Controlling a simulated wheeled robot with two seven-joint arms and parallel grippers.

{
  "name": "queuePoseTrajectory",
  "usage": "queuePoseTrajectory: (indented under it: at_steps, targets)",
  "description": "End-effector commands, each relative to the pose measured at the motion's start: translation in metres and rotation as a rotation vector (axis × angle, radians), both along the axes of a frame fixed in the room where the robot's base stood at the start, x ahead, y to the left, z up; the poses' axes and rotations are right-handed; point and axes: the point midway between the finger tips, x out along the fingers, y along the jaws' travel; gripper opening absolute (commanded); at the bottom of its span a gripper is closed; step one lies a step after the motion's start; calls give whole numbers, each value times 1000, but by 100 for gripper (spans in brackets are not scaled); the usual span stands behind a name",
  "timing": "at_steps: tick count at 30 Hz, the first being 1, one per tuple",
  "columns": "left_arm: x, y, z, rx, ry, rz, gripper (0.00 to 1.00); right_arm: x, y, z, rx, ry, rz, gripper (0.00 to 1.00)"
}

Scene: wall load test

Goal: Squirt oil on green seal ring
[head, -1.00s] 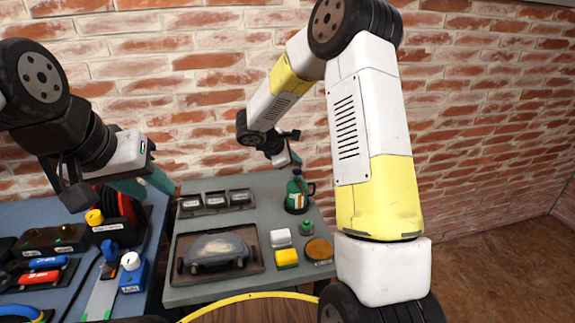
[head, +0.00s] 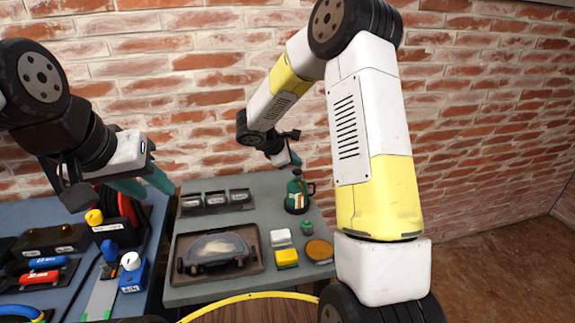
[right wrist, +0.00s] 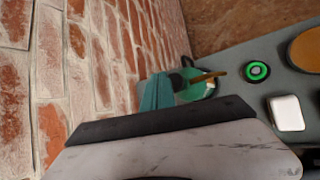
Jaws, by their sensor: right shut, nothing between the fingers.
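A green oil can (head: 297,194) with a pale label, dark handle and dark base stands upright at the back right of the grey table. The right wrist view shows part of the can (right wrist: 197,87) and its brownish spout. My right gripper (head: 296,164) is just above the can top, shut and empty; its teal fingers (right wrist: 157,91) partly hide the can. Whether they touch it I cannot tell. My left gripper (head: 145,186) is open and empty, above the gap between the tables.
A white block (head: 281,238), a yellow block (head: 287,258) and a tan disc (head: 319,249) lie near the ring. A tray with a grey part (head: 174,270) and a labelled three-part holder (head: 182,209) sit further left. The brick wall (head: 230,100) is close behind the can.

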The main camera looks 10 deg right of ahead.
Motion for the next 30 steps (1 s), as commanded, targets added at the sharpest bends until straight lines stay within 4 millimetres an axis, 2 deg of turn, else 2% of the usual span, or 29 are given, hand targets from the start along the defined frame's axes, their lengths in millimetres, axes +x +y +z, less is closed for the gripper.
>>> queuePoseTrajectory:
  at_steps: [20,30]
  targets:
    - [0,0,0,0,0,0,36,0,0,0,0,0,0,0]
    - [0,0,0,0,0,0,36,0,0,-9,0,1,1,0]
